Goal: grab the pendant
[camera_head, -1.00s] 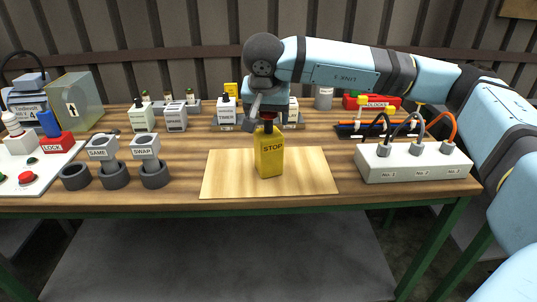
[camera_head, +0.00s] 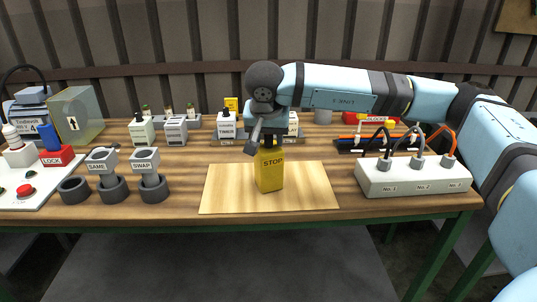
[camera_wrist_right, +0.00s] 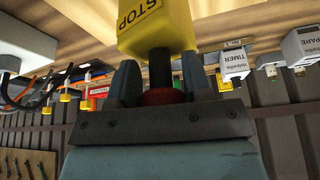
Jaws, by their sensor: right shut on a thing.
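The pendant (camera_head: 269,172) is a yellow box marked STOP, upright on the light wooden board (camera_head: 222,192) at the middle of the bench. My right gripper (camera_head: 268,142) points down at its top. In the right wrist view, the gripper (camera_wrist_right: 160,80) has its two fingers on either side of the black stem and red button at the end of the yellow pendant (camera_wrist_right: 155,25), and is shut on it. The button is hidden in the head view. I cannot see clear space under the pendant. My left gripper is not in view.
A white socket box (camera_head: 412,178) with several cables stands to the right. The board around the pendant is clear.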

